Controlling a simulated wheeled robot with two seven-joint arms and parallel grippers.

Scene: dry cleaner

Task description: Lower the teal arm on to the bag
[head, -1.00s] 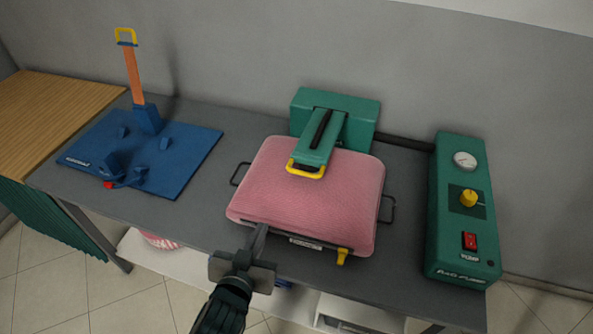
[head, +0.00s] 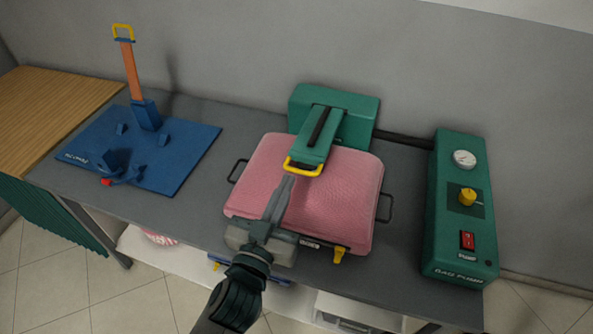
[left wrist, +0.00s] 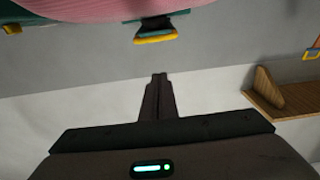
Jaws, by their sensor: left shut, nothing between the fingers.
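The teal arm (head: 318,138) reaches forward from its teal housing (head: 360,105) and ends in a yellow handle (head: 303,167) that shows over the pink bag (head: 340,195). I cannot tell the gap between arm and bag. The bag lies puffed up on the table. My left gripper (head: 287,180) is shut and empty, its fingertips just below the yellow handle in the head view; contact is unclear. In the left wrist view the fingers (left wrist: 158,77) point toward a yellow-edged part (left wrist: 155,38), apart from it, with pink fabric above. My right gripper is not in view.
A teal pump box (head: 462,205) with gauge, yellow knob and red switch stands to the right. A blue board (head: 185,165) with an upright orange lever (head: 132,72) is at left. A yellow clip (head: 339,255) hangs at the bag's front edge.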

